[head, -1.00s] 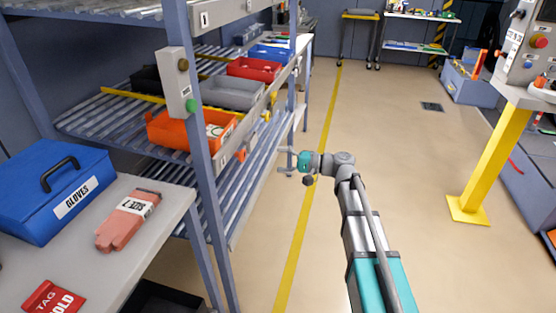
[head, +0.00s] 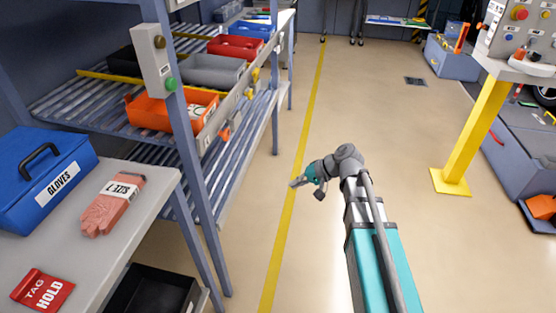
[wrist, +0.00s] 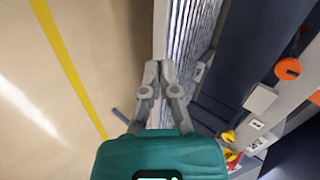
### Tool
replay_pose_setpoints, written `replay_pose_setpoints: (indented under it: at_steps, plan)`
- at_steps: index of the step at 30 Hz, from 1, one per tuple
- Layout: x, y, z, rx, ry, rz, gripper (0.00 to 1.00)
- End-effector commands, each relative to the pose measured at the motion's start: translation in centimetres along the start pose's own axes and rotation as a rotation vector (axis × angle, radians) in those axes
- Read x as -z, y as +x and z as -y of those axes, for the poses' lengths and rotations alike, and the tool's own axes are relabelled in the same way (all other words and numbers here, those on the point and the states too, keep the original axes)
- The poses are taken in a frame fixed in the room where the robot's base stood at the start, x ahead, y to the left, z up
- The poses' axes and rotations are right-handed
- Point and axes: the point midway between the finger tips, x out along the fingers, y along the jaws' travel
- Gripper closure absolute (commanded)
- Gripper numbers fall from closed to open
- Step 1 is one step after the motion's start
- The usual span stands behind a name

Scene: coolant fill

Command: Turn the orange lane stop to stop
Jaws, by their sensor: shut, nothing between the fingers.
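The orange lane stop (head: 224,135) is a small knob on the rack's front rail, below the lane with the orange bin (head: 150,113). In the wrist view an orange disc with a dark mark (wrist: 288,68) shows at the right on a grey rail; it looks like this stop. My gripper (head: 293,184) is over the aisle, to the right of and apart from the rack and the stop. Its fingers (wrist: 160,66) are together and empty, and do not touch the stop.
Yellow knobs (head: 248,93) sit farther along the same rail. A rack post with a button box (head: 154,63) stands nearer. A bench with a blue gloves box (head: 40,168) is at left. The aisle floor (head: 370,110) is clear.

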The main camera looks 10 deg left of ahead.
Motion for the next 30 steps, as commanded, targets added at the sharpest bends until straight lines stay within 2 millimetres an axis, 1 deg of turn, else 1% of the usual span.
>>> replay_pose_setpoints:
  at_steps: [1,5,9,12,15,18,22,25,30]
  plan:
    - [-1.2,-0.6,-1.6,-0.064,0.0,0.0,1.0]
    - [-3.3,-2.1,-5.5,-0.243,0.0,0.004,1.0]
    - [-5.6,-4.4,-9.6,-0.435,0.008,0.012,1.0]
    - [-7.3,-6.2,-12.2,-0.567,0.017,0.019,1.0]
    - [-8.7,-8.0,-14.3,-0.683,0.027,0.027,1.0]
    - [-9.8,-9.6,-15.8,-0.775,0.036,0.033,1.0]
    - [-10.7,-10.9,-17.0,-0.85,0.045,0.039,1.0]
    - [-11.0,-11.4,-17.4,-0.878,0.048,0.041,1.0]
    - [-11.1,-11.6,-17.5,-0.887,0.049,0.042,1.0]
